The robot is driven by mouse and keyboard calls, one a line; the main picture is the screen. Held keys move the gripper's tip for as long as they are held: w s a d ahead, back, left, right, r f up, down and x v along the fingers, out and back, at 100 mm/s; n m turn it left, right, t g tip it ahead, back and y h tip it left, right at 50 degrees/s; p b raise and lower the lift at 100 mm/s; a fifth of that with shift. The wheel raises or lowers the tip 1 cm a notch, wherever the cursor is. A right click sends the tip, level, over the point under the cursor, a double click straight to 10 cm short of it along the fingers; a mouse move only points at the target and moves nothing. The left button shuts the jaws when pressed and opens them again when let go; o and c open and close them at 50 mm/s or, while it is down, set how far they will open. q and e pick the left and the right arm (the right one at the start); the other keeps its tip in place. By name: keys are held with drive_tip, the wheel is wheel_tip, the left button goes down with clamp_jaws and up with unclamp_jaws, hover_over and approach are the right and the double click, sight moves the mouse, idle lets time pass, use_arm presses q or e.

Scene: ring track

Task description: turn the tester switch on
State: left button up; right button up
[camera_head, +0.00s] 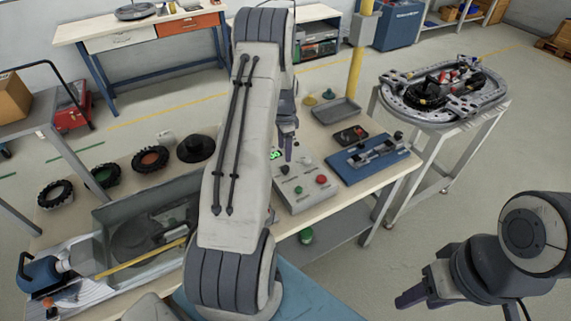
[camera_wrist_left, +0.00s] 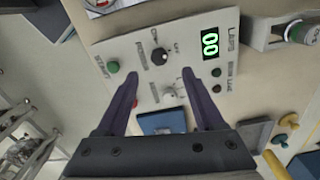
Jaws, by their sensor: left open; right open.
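The tester (camera_head: 304,194) is a grey box with a sloped panel on the bench; its panel (camera_wrist_left: 120,52) also fills the upper middle of the left wrist view. The black knob (camera_wrist_left: 159,56), with ON and OFF style marks around it, lies just beyond my left fingertips. A paler knob (camera_wrist_left: 169,94) shows between the fingers. My left gripper (camera_wrist_left: 160,74) is open and empty, over the panel; in the head view (camera_head: 288,155) it is partly hidden behind my arm. The green-lit display (camera_wrist_left: 210,43) reads 00. My right gripper (camera_head: 412,292) is open, apart from the bench.
A green button (camera_wrist_left: 113,67) and red button (camera_wrist_left: 135,103) are on the panel. A blue fixture (camera_head: 352,172) and grey tray (camera_head: 336,111) stand to its right. Dark wheels (camera_head: 150,158) lie at left. The ring track (camera_head: 480,108) is on a separate table at right.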

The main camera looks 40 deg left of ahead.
sight(285, 168)
use_arm(q)
wheel_tip(285, 168, down, 9)
drive_tip(key=p, duration=0.2)
drive_tip(key=shift+d+r+p, duration=0.1)
drive_tip(key=shift+r+p, duration=0.1)
drive_tip(key=shift+p, duration=0.2)
clamp_jaws()
